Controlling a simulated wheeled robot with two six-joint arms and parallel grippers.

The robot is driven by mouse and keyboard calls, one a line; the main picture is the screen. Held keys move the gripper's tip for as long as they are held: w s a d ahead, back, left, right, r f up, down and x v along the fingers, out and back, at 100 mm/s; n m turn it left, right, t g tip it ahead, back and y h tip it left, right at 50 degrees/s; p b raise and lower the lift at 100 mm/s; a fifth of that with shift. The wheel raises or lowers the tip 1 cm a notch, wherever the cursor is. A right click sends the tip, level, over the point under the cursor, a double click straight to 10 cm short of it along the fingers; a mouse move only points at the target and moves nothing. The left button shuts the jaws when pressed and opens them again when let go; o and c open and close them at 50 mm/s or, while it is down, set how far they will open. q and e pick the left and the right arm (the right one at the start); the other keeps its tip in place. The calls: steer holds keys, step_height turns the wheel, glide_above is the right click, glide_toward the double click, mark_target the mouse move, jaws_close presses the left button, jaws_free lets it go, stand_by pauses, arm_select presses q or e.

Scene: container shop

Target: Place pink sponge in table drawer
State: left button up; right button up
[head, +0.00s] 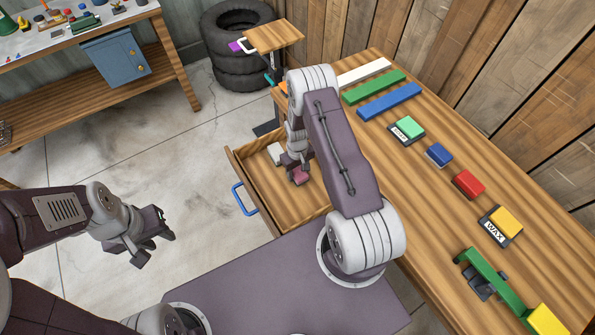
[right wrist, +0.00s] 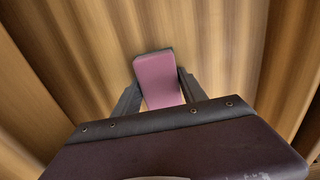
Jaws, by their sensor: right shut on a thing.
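The pink sponge (right wrist: 157,80) is between the fingers of my right gripper (right wrist: 157,92), which is shut on it. In the head view the sponge (head: 300,176) shows below my right gripper (head: 297,168), over the open table drawer (head: 262,185). The drawer is a wooden box with a blue handle (head: 243,198), pulled out from the table (head: 420,185). I cannot tell whether the sponge touches the drawer floor. My left gripper (head: 146,248) hangs over the floor at the left, its fingers apart and empty.
On the tabletop are green (head: 374,86) and blue (head: 389,101) bars and several coloured blocks, including a red one (head: 468,184). Tyres (head: 238,45) and a workbench (head: 70,75) stand behind.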

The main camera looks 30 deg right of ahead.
mark_target(297, 171)
steer(key=o, duration=1.3)
steer(key=shift+f, duration=0.1)
step_height(297, 171, up, 13)
steer(key=shift+m+t, duration=0.6)
steer(key=s+a+r, duration=0.2)
steer(key=s+r, duration=0.2)
steer(key=s+a+r, duration=0.3)
steer(key=s+r, duration=0.2)
steer(key=s+a+r, duration=0.2)
steer(key=s+r, duration=0.2)
steer(key=s, duration=0.1)
steer(key=shift+s+a+r, duration=0.15)
steer(key=shift+a, duration=0.2)
